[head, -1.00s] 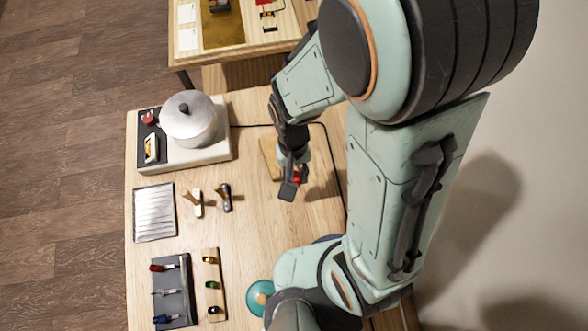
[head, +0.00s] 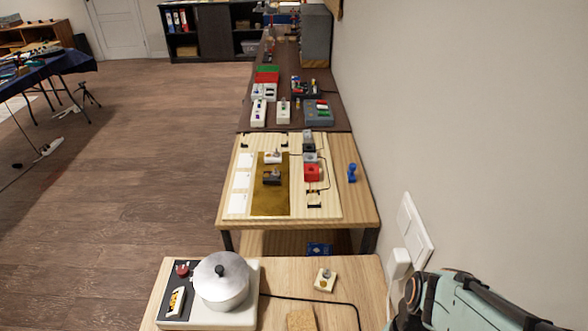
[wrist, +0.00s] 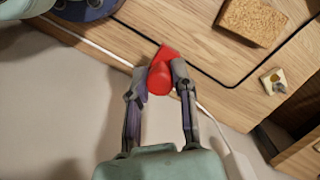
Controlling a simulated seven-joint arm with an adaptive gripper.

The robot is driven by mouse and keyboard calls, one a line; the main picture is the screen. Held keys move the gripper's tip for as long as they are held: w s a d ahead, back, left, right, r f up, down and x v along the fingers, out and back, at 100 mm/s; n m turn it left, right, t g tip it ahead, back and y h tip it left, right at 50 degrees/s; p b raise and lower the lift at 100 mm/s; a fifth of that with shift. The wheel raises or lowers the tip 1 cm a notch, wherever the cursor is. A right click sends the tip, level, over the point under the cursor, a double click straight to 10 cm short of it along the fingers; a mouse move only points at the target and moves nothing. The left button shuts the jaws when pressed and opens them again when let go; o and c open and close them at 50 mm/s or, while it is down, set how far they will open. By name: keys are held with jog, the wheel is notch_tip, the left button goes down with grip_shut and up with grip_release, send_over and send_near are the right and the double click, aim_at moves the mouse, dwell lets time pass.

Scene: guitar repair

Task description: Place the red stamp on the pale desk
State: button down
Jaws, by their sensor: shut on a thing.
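The red stamp (wrist: 160,76) is between the two fingers of my gripper (wrist: 161,70) in the wrist view. My gripper is shut on it, above the edge of the near wooden table (wrist: 205,82). In the head view the stamp and fingers are out of frame; only part of my arm shows at the lower right. A pale wood desk (head: 355,205) stands beyond the near table (head: 365,275), with a light board (head: 232,205) on it. Both surfaces are light wood, so I cannot tell for certain which is the pale desk.
On the near table are a pot (head: 222,282) on a hotplate, a brown block (head: 301,319), a small cream piece (head: 325,280) and a black cable. A blue item (head: 352,172) stands at the pale wood desk's right. A dark desk (head: 325,95) lies farther back. The wall is at right.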

jog(key=w+d+f, duration=0.1)
jog(key=w+f, duration=0.2)
jog(key=w, duration=0.1)
jog(key=w+d+f, duration=0.1)
jog(key=w+f, duration=0.2)
jog(key=w, duration=0.1)
jog(key=w+f, duration=0.3)
jog(key=w, duration=0.2)
jog(key=shift+d+f, duration=0.2)
jog(key=shift+d, duration=0.2)
jog(key=shift+w+f, duration=0.15)
jog(key=shift+f, duration=0.75)
jog(key=shift+w+f, duration=0.1)
jog(key=shift+f, duration=0.8)
jog(key=shift+f, duration=0.15)
jog(key=c, duration=0.9)
grip_release()
